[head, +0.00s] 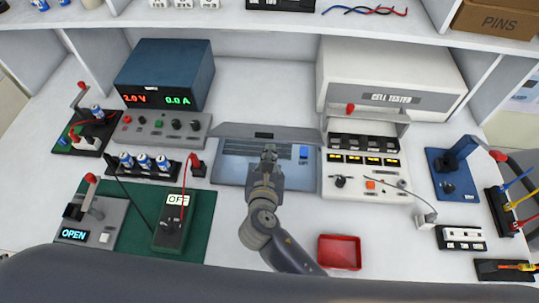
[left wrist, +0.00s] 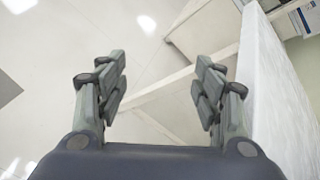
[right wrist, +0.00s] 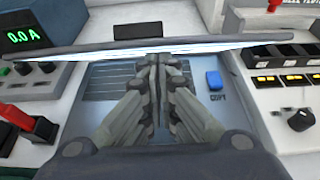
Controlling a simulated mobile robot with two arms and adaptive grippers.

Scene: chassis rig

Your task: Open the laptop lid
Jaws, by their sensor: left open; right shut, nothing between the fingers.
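The grey laptop lies at the middle of the bench, its blue-grey base (head: 232,174) showing in the head view. Its lid (head: 235,131) is raised off the base and shows as a narrow strip at the back. In the right wrist view the lid (right wrist: 75,48) appears almost edge-on, with a bright line along its underside. My right gripper (head: 268,150) is shut and empty above the base, fingertips at the lid's edge; contact cannot be told. My left gripper (left wrist: 158,85) is open and empty, outside the head view.
A blue power supply (head: 165,75) stands back left and a white cell tester (head: 385,80) back right. A tester panel (head: 365,185) flanks the laptop's right. A red tray (head: 339,252) lies at front right. The left wrist view shows pale floor (left wrist: 50,50) beside a white panel (left wrist: 285,110).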

